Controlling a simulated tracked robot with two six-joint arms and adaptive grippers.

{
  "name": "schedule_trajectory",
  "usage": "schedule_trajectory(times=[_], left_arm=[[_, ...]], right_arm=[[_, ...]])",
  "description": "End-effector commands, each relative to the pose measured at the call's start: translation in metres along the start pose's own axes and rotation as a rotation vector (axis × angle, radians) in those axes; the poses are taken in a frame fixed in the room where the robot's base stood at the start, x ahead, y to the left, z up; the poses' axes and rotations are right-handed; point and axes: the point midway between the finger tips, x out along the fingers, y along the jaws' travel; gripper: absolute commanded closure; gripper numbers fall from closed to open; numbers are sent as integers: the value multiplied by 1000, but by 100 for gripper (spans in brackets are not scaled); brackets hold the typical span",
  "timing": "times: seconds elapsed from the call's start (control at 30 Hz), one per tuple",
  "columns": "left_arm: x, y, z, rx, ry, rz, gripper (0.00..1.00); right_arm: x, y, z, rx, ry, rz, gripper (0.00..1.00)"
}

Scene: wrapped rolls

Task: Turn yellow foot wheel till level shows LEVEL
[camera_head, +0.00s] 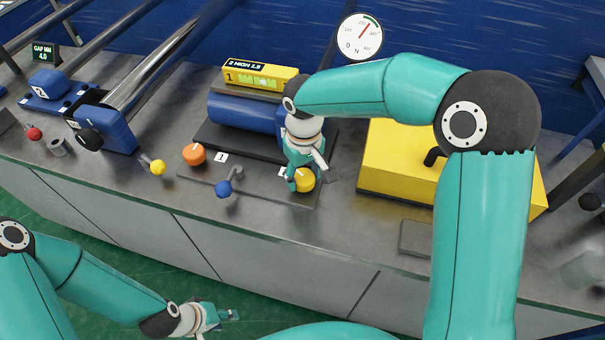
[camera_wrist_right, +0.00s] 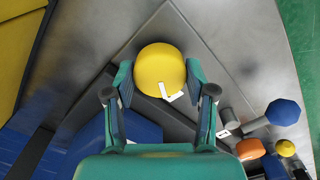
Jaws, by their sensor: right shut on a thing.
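The yellow foot wheel (camera_head: 305,181) sits at the right end of a dark base plate and also shows in the right wrist view (camera_wrist_right: 158,66). A white pointer mark is on its top. My right gripper (camera_head: 301,177) reaches down over it; in the wrist view its two fingers (camera_wrist_right: 159,84) are shut on opposite sides of the wheel. The yellow level (camera_head: 260,83) lies above a blue roll (camera_head: 241,112); its display reads "2 HIGH 1.5" over a lit green vial. My left gripper (camera_head: 226,314) hangs low in front of the bench, away from the wheels; its finger opening is unclear.
An orange wheel (camera_head: 194,154) and a blue-knobbed lever (camera_head: 224,188) stand left of the yellow wheel. A small yellow-knobbed lever (camera_head: 157,167) is further left. A big yellow box (camera_head: 397,165) stands right, partly behind my right arm. A round dial (camera_head: 360,37) is behind.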

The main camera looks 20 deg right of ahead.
Motion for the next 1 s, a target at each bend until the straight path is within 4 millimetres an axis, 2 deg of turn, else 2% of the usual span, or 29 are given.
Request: schedule_trajectory(times=[1.0], left_arm=[[-13,5,0,0,0,0,60]], right_arm=[[-4,2,-4,-936,13,7,80]])
